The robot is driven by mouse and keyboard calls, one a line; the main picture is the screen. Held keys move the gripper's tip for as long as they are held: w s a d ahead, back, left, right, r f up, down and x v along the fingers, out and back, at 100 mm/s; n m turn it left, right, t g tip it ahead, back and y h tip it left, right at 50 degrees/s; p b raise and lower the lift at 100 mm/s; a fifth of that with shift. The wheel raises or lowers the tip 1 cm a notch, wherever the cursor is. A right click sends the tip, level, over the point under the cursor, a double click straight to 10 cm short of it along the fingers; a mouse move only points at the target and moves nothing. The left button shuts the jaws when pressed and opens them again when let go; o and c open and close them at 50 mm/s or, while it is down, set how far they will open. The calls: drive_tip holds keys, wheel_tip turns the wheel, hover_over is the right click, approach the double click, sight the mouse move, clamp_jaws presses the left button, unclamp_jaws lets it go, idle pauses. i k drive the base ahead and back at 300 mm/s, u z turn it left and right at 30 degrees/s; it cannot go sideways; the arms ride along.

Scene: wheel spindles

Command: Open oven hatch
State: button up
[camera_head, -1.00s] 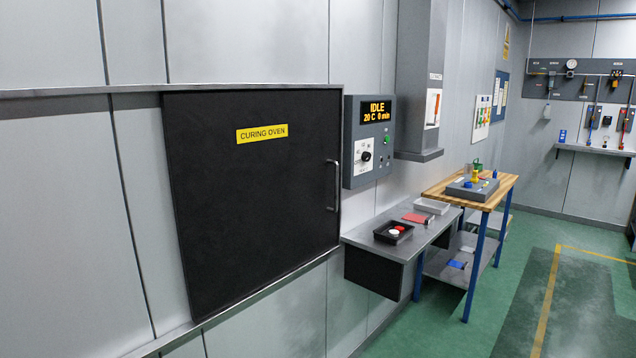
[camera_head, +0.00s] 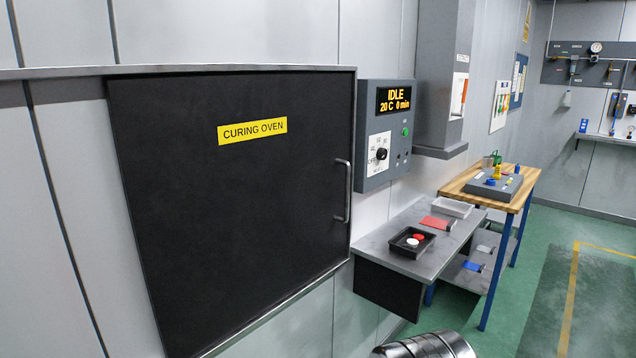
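The oven hatch (camera_head: 230,210) is a large black sliding-type panel with a yellow "CURING OVEN" label (camera_head: 252,130). It is shut flat against the grey wall, between an upper and a lower rail. Its vertical metal handle (camera_head: 342,191) is at the right edge of the panel, and nothing touches it. A ribbed metallic piece (camera_head: 425,346), which looks like part of my arm, shows at the bottom edge, below and to the right of the handle. My gripper's fingers are not visible.
The oven control box (camera_head: 386,135) reads IDLE, 20 C, 0 min, just right of the hatch. Below it a grey shelf (camera_head: 385,243) juts out, bearing a black tray (camera_head: 411,243) with red and white discs. A wooden-topped bench (camera_head: 520,183) stands beyond. Green floor is open at right.

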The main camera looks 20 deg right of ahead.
sight(237, 186)
drive_tip(key=u, duration=0.25)
drive_tip(key=i, duration=1)
drive_tip(key=u, duration=0.2)
